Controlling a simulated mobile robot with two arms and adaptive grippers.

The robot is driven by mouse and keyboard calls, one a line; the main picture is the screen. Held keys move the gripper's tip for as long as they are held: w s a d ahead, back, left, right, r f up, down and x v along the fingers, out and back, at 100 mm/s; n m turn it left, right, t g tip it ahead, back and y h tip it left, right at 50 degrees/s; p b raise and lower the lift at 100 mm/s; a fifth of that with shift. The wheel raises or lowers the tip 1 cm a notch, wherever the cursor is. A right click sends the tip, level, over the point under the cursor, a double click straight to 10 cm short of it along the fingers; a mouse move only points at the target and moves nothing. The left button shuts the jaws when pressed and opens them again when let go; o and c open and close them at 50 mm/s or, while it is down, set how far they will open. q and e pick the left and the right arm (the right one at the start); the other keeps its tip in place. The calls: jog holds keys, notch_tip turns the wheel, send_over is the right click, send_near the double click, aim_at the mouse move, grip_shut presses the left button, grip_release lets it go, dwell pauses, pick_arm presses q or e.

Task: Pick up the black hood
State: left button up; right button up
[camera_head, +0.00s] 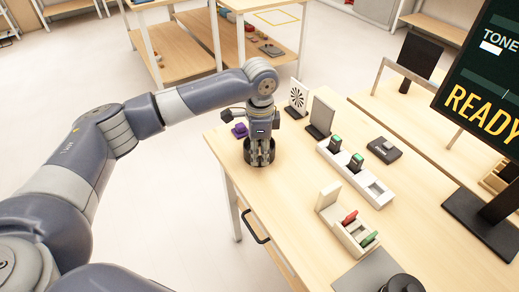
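The black hood (249,156) looks like a short, dark, open ring near the left edge of the wooden table. My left gripper (262,158) points straight down over it, with its fingers reaching inside or just in front of the ring. I cannot tell whether the fingers touch the hood or how far apart they are. My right gripper is not in view.
The wooden table (290,215) holds a purple item (240,130), a white patterned card (297,97), a grey upright plate (320,117), a white slotted tray (377,189), a black box (384,149) and a dark round object (403,284). A monitor (490,85) stands right.

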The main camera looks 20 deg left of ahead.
pick_arm(q)
notch_tip(320, 180, down, 2)
jog(key=shift+f, duration=0.15)
grip_shut()
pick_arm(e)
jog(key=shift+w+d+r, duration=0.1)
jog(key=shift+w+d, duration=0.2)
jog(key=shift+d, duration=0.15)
